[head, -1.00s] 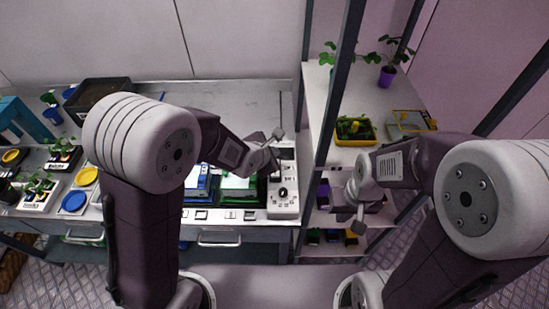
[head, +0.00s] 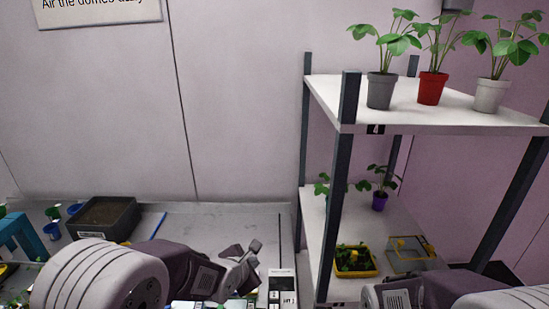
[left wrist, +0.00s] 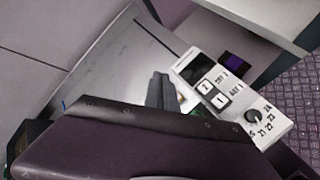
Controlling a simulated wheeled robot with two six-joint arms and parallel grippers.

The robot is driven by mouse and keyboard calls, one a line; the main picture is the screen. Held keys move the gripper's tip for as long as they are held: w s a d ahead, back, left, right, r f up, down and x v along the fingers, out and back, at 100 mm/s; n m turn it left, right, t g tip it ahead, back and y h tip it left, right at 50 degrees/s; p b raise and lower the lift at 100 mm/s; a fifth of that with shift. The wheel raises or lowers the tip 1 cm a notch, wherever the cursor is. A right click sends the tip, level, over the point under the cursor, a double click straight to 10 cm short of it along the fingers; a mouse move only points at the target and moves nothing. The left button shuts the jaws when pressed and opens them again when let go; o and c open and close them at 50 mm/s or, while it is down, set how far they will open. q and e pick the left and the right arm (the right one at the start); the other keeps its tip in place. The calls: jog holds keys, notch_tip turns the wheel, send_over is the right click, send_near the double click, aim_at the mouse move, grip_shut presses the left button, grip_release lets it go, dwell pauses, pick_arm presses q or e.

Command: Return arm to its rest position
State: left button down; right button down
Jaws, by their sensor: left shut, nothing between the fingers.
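My left gripper (head: 244,254) is in the lower middle of the head view, above the back part of the workbench. It is shut and empty. Its dark fingers also show in the left wrist view (left wrist: 161,91), beside a white control box (left wrist: 243,116) with buttons and a dial. In the head view the same control box (head: 282,284) stands just right of the gripper, partly cut off below. My left arm covers part of the bench.
A dark soil tray (head: 104,217) stands on the bench (head: 205,222) at left. A rack to the right carries potted plants on its upper shelf (head: 442,113). Its lower shelf (head: 318,225) holds a yellow planter (head: 355,260) and a purple pot (head: 380,200). A dark rack post (head: 334,220) stands right of the gripper.

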pick_arm(q)
jog(key=s+a+f+m+g+y, duration=0.2)
jog(key=s+a+f+m+g, duration=0.1)
jog(key=s+a+m, duration=0.55)
jog(key=s+a+f+m+g, duration=0.1)
jog(key=s+m+g, duration=0.1)
jog(key=s+m, duration=0.4)
jog(key=s+a+f+m+g, duration=0.2)
jog(key=s+m, duration=0.4)
jog(key=m, duration=0.3)
jog(key=shift+s+a+f+g+y, duration=0.25)
jog(key=shift+s+g+y, duration=0.05)
jog(key=shift+g, duration=0.3)
